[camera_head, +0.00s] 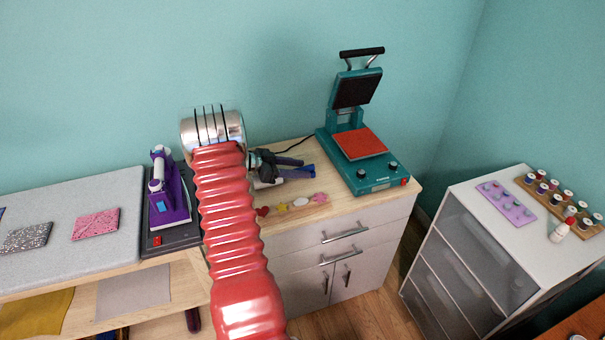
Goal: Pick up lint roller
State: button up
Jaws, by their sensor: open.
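What looks like the lint roller, a blue handle (303,172) with a whitish part (264,183) beside it, lies on the wooden top of the cabinet. It is partly hidden by my gripper, so its full shape is unclear. My gripper (282,165), dark and small at the end of my red ribbed arm, is open over or beside it, pointing right. I cannot tell whether the fingers touch it or whether it lies between them.
A teal heat press (376,174) stands right of my gripper. A strip with several patches (292,206) lies in front. A purple iron (168,197) stands left on a dark pad. A white drawer unit (470,262) bearing thread spools is far right. The wall is close behind.

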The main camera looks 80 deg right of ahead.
jog(key=shift+c, duration=0.3)
grip_shut()
dwell(0.6)
